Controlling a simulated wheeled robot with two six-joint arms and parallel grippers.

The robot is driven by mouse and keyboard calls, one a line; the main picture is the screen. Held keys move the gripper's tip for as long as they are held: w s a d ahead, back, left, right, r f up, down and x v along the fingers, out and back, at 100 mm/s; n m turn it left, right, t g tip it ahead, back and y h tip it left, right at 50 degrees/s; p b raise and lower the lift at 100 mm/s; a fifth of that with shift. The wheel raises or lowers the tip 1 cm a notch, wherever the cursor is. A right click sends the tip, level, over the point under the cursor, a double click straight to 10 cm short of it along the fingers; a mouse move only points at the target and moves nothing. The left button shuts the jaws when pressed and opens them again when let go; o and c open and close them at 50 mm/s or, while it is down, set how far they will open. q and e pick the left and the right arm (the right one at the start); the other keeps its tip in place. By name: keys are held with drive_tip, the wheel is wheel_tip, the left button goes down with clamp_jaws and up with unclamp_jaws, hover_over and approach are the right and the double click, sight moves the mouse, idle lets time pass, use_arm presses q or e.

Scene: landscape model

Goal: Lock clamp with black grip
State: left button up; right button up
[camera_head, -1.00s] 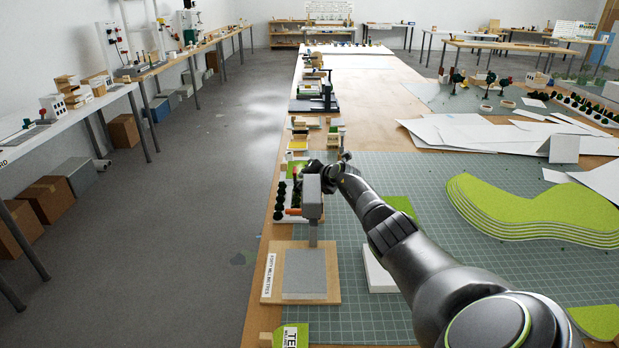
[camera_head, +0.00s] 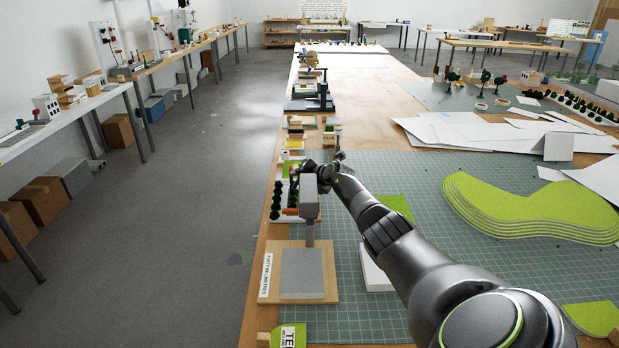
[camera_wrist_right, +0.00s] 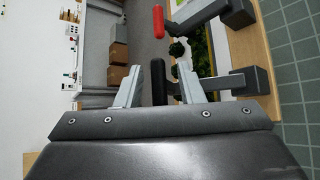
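The black grip (camera_wrist_right: 158,82) stands upright in the right wrist view, between the two spread fingers of my right gripper (camera_wrist_right: 158,68). A gap shows on each side of it, so the fingers are not closed on it. A grey lever beside the right finger runs towards a dark grey block (camera_wrist_right: 240,83). A second clamp has a red grip (camera_wrist_right: 158,20) on a grey lever, further up. In the head view my right gripper (camera_head: 314,167) is beside the clamps near the table's left edge; its fingertips are too small to read there. My left gripper is out of view.
A grey upright fixture (camera_head: 310,195) stands close in front of my gripper, behind a grey block (camera_head: 301,272) on a wooden board. A green layered hill (camera_head: 530,207) lies right, on the cutting mat (camera_head: 430,180).

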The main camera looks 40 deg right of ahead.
drive_tip(key=shift+s+r+p, duration=0.4)
drive_tip(key=shift+s+p, duration=0.1)
drive_tip(key=shift+p, duration=0.1)
drive_tip(key=p+v, duration=0.4)
drive_tip(key=v, duration=1.1)
drive_tip(key=shift+s+a, duration=0.3)
drive_tip(key=shift+s, duration=0.05)
drive_tip(key=shift+r, duration=0.15)
